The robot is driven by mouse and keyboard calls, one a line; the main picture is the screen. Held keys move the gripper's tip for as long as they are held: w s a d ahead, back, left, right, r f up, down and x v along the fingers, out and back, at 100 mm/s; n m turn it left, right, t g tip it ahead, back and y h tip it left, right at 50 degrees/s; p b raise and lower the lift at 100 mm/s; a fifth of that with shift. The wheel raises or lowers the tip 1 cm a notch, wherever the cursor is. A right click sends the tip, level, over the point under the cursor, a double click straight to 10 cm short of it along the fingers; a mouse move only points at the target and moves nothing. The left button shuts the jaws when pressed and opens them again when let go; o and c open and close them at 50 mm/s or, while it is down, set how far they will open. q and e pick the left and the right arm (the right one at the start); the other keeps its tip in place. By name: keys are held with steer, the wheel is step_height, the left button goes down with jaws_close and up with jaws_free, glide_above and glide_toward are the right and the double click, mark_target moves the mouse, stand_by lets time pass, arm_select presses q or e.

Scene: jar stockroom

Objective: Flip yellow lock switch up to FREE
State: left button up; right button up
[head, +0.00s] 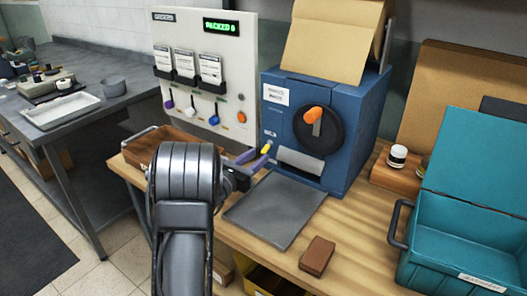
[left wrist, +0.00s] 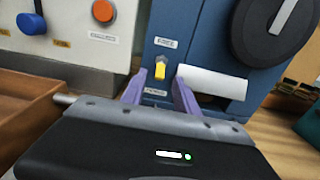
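The small yellow lock switch (left wrist: 160,71) is on the front of the blue machine (left wrist: 200,47), between an upper label that seems to read FREE and a lower label. I cannot tell surely which way it is set. In the head view the switch (head: 266,148) shows just beyond my fingers. My left gripper (head: 259,156) is open, its purple fingers reaching toward the machine's front. In the left wrist view the fingertips (left wrist: 159,82) are apart, one on each side of the switch's lower part. I cannot tell whether they touch it. My right gripper is out of view.
A wooden tray (head: 150,147) and white panel (head: 235,60) stand left. A brown block (head: 317,256) and teal case (head: 455,235) are right.

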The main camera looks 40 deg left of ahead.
mark_target(263, 152)
arm_select(q)
steer(key=w, duration=0.4)
steer(key=shift+w, duration=0.2)
steer(key=shift+c, duration=0.5)
jaws_close()
